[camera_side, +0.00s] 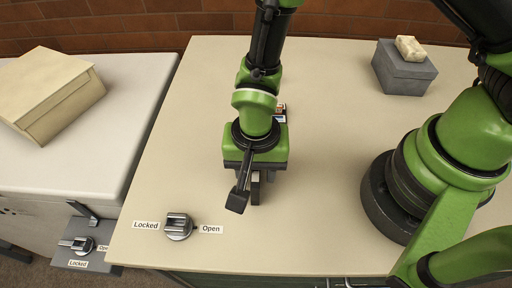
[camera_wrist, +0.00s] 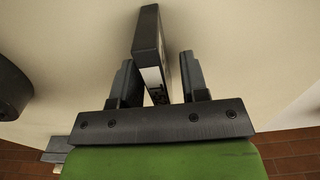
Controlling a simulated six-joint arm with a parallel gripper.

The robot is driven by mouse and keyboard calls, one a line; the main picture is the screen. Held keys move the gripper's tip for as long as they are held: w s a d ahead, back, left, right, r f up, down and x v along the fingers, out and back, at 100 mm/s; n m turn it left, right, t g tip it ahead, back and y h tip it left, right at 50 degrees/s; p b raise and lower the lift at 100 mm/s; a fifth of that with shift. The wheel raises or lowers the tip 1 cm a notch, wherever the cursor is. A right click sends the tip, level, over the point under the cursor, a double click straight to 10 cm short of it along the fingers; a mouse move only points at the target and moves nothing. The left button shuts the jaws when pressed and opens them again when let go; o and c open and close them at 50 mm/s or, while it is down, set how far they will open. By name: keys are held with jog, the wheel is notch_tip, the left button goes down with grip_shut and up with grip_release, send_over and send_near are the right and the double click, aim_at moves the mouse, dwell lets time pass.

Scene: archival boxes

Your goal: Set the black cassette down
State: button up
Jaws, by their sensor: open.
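The black cassette (camera_wrist: 149,38), with a white label on one side, shows in the wrist view. It stands on edge and reaches out between and past the two fingers of my gripper (camera_wrist: 158,62). The fingers are open, one on each side of it. A gap shows on its right; on its left I cannot tell whether the finger touches. In the side view my gripper (camera_side: 256,188) points down low over the beige tabletop (camera_side: 190,130).
A grey box (camera_side: 404,72) with a pale object (camera_side: 410,48) on top stands at the back right. A small coloured item (camera_side: 281,113) is partly hidden behind my gripper. A Locked/Open knob (camera_side: 178,226) sits at the front left. A beige box (camera_side: 52,90) lies on the left surface.

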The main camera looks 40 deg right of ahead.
notch_tip(320, 180, up, 11)
jog(key=shift+f, duration=0.2)
jog(key=d+r+n+t+y, duration=0.1)
jog(key=d+r, duration=0.3)
jog(key=r, duration=0.2)
jog(key=d+r+t+y, duration=0.1)
jog(key=d+r, duration=0.2)
jog(key=r, duration=0.3)
jog(key=s+d+r+n+t, duration=0.4)
jog(key=s+d+r+t, duration=0.1)
jog(key=s+d+r, duration=0.1)
jog(key=shift+s+d+r, duration=0.35)
jog(key=shift+s+d, duration=0.55)
